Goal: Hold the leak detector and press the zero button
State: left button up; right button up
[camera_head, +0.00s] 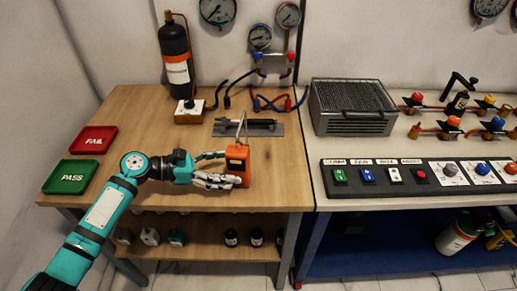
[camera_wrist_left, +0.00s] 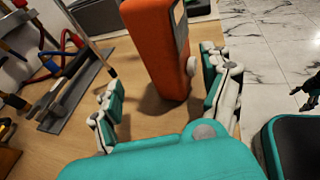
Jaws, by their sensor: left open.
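The orange leak detector (camera_head: 237,165) stands upright on the wooden bench, with a thin probe rising from its top. My left gripper (camera_head: 229,168) is at its left side, with one finger behind it and one in front. In the left wrist view, the detector (camera_wrist_left: 157,55) is between the spread fingers of the open left gripper (camera_wrist_left: 163,92), with a visible gap on the left finger's side. A small pale round part (camera_wrist_left: 191,66) shows on the detector's side; I cannot tell whether it is the zero button.
The red FAIL tray (camera_head: 95,140) and green PASS tray (camera_head: 71,177) lie at left. A black cylinder (camera_head: 176,62), hoses (camera_head: 278,103) and a dark plate with tools (camera_head: 248,129) are behind. A button panel (camera_head: 425,174) is at right.

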aim_at(256, 173)
pick_arm(q)
jog(key=shift+w+d, duration=0.1)
jog(key=shift+w, duration=0.3)
jog(key=shift+d+f+b, duration=0.2)
jog(key=shift+d+b, duration=0.3)
jog(key=shift+d, duration=0.1)
jog(key=b+x, duration=0.2)
jog(key=x, duration=0.3)
jog(key=shift+b, duration=0.3)
jog(key=shift+p+x, duration=0.5)
jog(key=shift+x, duration=1.3)
pick_arm(e)
jog(key=shift+w+f, duration=0.2)
jog(key=shift+f, duration=0.45)
jog(key=shift+w+f, duration=0.15)
jog(key=shift+f, duration=0.5)
pick_arm(q)
jog(key=shift+r, duration=0.1)
jog(key=shift+c, duration=0.3)
jog(key=shift+a, duration=0.1)
jog(key=c, duration=1.2)
pick_arm(e)
grip_shut()
